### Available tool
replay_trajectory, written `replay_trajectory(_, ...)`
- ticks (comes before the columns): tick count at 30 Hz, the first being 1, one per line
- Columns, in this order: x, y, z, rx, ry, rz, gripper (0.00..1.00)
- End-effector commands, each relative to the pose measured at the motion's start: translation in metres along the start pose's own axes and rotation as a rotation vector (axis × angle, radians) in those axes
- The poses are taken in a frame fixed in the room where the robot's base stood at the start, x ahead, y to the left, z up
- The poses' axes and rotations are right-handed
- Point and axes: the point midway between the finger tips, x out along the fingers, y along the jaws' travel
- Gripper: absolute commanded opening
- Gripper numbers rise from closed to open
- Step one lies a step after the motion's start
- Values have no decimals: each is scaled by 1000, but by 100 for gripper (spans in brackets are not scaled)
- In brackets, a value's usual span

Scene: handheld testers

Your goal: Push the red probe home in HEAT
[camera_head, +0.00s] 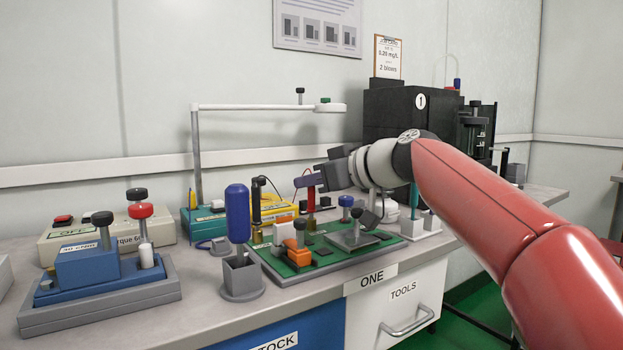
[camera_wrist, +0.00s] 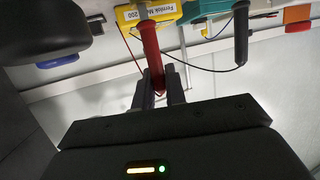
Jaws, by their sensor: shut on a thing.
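My gripper (camera_head: 308,180) is shut on the red probe (camera_head: 311,198) above the green board (camera_head: 278,267). The probe hangs roughly upright from the jaws in the head view. In the wrist view the red probe (camera_wrist: 150,45) runs up from between the gripper fingers (camera_wrist: 161,90), with a thin red lead beside it. Its tip is hard to make out among the parts on the board, so I cannot tell how deep it sits. No HEAT label is readable in either view.
A black probe (camera_head: 256,200) stands left of the red one; it also shows in the wrist view (camera_wrist: 241,35). A yellow meter (camera_head: 285,211) is behind. A blue-handled tool (camera_head: 237,213) stands in a grey holder, front left. Several knobs and blocks crowd the board.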

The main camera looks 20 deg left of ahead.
Motion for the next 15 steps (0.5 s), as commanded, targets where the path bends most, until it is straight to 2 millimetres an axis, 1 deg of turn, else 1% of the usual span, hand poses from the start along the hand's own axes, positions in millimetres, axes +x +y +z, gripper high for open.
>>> replay_trajectory(3,1,0,4,2,-3,-1,0)
replay_trajectory(9,1,0,4,1,-2,-1,0)
replay_trajectory(10,1,0,4,1,-2,-1,15)
replay_trajectory(15,1,0,4,1,-2,0,38)
